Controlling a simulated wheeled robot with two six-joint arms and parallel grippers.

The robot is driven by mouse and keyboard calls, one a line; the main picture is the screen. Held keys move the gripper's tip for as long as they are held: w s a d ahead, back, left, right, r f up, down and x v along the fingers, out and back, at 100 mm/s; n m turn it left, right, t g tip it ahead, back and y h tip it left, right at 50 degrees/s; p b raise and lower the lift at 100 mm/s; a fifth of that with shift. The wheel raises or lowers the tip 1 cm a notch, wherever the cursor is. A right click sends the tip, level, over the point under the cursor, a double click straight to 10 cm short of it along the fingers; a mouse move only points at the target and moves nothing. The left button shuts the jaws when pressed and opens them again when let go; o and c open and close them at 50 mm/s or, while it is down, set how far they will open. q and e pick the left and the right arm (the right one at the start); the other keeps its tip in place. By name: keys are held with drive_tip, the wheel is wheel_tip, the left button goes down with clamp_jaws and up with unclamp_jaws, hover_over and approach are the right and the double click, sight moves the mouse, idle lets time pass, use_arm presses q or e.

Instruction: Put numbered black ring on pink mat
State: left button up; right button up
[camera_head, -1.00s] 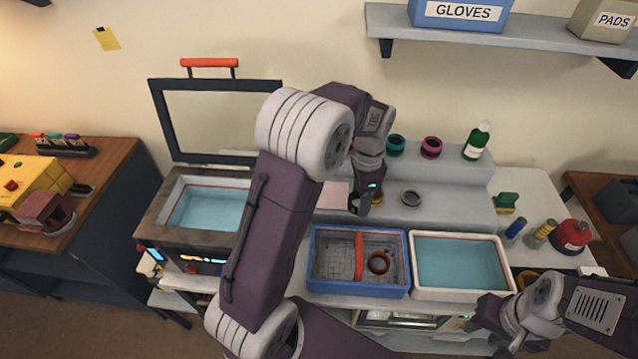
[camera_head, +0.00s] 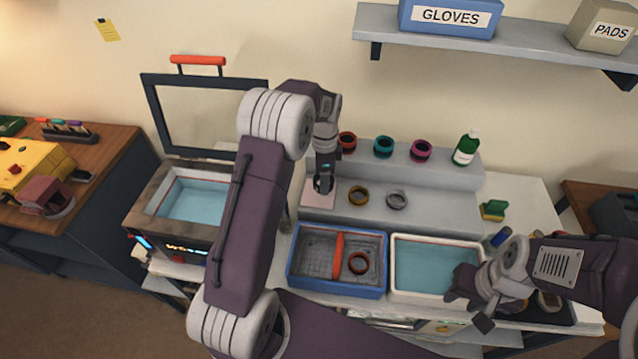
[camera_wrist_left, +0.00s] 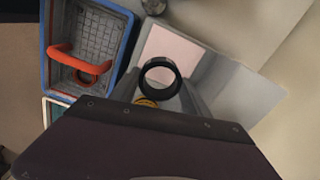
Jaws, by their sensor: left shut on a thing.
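My left gripper (camera_head: 322,188) is shut on a black ring (camera_wrist_left: 147,69), held between the fingertips in the left wrist view. No number can be read on the ring. The pink mat (camera_head: 312,202) lies on the grey step, and the gripper is over it in the head view. In the left wrist view the pink mat (camera_wrist_left: 172,44) shows behind and through the ring; I cannot tell whether the ring touches it. My right gripper (camera_head: 472,303) is at the front right edge of the white tray, its fingers apart and seemingly empty.
A gold ring (camera_head: 358,196) and a grey ring (camera_head: 396,200) lie right of the mat. Red, teal and magenta rings and a green bottle (camera_head: 466,149) stand on the higher step. In front are a blue bin (camera_head: 290,272) with a dark red ring and a white tray (camera_head: 396,296).

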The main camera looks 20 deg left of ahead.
use_arm(q)
drive_tip(key=shift+w+a+f, duration=0.25)
drive_tip(key=shift+a+f, duration=0.1)
drive_tip(key=shift+a, duration=0.15)
drive_tip(key=shift+w+a+f, duration=0.2)
drive_tip(key=shift+a+f, duration=0.1)
drive_tip(key=shift+a, duration=0.15)
wheel_tip(320, 180, down, 3)
drive_tip(key=shift+s+d+f+p, duration=0.1)
drive_tip(key=shift+f+p, duration=0.1)
drive_tip(key=shift+p, duration=0.2)
drive_tip(key=shift+f, duration=0.3)
drive_tip(key=shift+f, duration=0.15)
drive_tip(key=o, duration=1.4)
drive_tip(key=shift+c, duration=0.2)
